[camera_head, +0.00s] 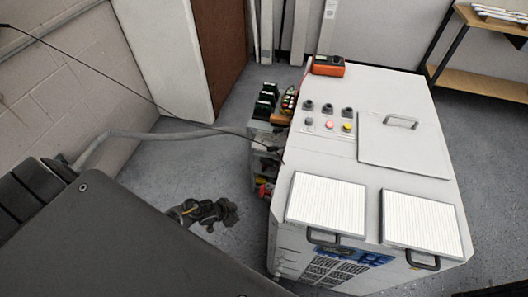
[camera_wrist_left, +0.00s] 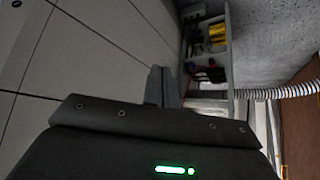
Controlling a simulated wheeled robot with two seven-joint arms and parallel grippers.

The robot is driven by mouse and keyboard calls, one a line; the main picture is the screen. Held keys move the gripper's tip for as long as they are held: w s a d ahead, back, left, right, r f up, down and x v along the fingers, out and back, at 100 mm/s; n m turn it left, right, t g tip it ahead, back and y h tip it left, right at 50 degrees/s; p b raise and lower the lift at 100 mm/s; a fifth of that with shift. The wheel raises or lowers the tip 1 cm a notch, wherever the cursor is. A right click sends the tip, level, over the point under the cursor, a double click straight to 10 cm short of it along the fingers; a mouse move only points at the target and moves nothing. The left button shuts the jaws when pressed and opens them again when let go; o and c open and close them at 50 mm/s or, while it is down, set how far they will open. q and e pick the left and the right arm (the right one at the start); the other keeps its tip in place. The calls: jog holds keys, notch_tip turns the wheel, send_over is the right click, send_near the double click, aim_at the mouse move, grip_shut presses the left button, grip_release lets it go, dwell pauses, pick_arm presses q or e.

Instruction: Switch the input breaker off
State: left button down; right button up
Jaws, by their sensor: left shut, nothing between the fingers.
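The pale transformer cabinet (camera_head: 345,165) stands at the right in the head view. An open compartment on its left side holds red, yellow and dark parts (camera_head: 266,188). They also show in the left wrist view as yellow and red parts (camera_wrist_left: 217,37). I cannot tell which part is the input breaker, or its setting. My left gripper (camera_wrist_left: 162,73) shows in the left wrist view. Its narrow fingers are together and empty, apart from the compartment in the picture. My right gripper is not in view.
A grey hose (camera_head: 160,134) runs to the cabinet's left side and shows ribbed in the left wrist view (camera_wrist_left: 285,91). A dark cable (camera_head: 150,100) crosses above it. An orange meter (camera_head: 328,66) rests on the cabinet.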

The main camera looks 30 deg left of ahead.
pick_arm(q)
jog(key=w+r+m+t+h+p, duration=0.1)
jog(key=w+r+m+h, duration=0.1)
jog(key=w+r, duration=0.55)
jog(key=w+r+m+h+p, duration=0.15)
jog(key=w+r, duration=0.35)
jog(key=r, duration=0.6)
notch_tip(320, 180, up, 15)
jog(key=w+m+g+h, duration=0.1)
jog(key=m+g+h, duration=0.1)
jog(key=m, duration=0.3)
jog(key=s+d+r+m+g+p, duration=0.1)
jog(key=s+r+m+g, duration=0.1)
jog(key=s+r, duration=0.3)
notch_tip(320, 180, up, 3)
jog(key=shift+s+d+f+m+g+p, duration=0.1)
jog(key=shift+s+d+m+g+p, duration=0.05)
jog(key=shift+s+m+g+p, duration=0.3)
jog(key=shift+w, duration=0.15)
jog(key=p, duration=0.2)
send_over(264, 161)
jog(key=d, duration=0.2)
notch_tip(264, 161, down, 6)
jog(key=f, duration=0.1)
jog(key=a+f, duration=0.1)
jog(key=f, duration=0.1)
jog(key=shift+a, duration=0.2)
jog(key=shift+w+a+f, duration=0.1)
jog(key=shift+a+f, duration=0.2)
jog(key=shift+f, duration=0.2)
